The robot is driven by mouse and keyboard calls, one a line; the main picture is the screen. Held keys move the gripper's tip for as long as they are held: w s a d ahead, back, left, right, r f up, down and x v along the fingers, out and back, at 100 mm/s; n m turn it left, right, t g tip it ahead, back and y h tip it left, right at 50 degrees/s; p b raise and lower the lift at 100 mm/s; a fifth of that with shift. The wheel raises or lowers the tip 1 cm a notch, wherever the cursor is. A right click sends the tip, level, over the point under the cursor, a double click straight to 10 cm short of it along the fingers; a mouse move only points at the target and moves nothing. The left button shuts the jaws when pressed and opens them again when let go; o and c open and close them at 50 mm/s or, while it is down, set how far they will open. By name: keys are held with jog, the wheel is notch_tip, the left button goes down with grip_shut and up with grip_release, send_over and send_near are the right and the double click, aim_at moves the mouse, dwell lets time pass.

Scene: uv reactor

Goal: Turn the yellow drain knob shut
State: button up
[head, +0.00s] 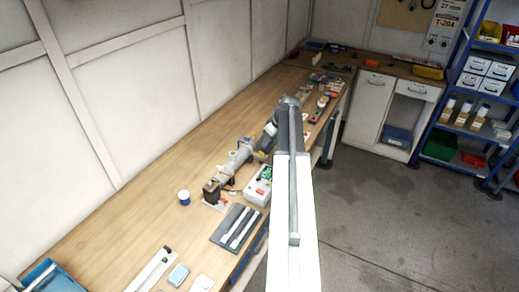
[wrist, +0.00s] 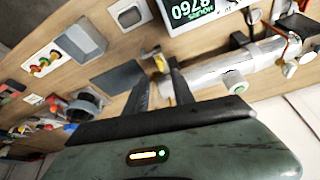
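The yellow drain knob (wrist: 158,62) shows in the wrist view at the near end of the silver reactor tube (wrist: 212,72). In the head view a small yellow part (head: 259,156), probably this knob, sits at the tube's end close to my gripper. My gripper (wrist: 160,74) is open, its two fingers apart and pointing at the knob. The knob appears between or just beyond the fingertips; I cannot tell whether they touch it. The tube (head: 236,160) lies on the wooden bench in the head view. My arm partly hides its far end.
A white control box (head: 258,188) with a green display (wrist: 190,10) stands beside the tube. Several small items crowd the bench beyond my arm.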

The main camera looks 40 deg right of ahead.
aim_at(263, 153)
jog(key=b+x, duration=0.7)
jog(key=x, duration=0.1)
jog(key=shift+r, duration=0.1)
grip_shut()
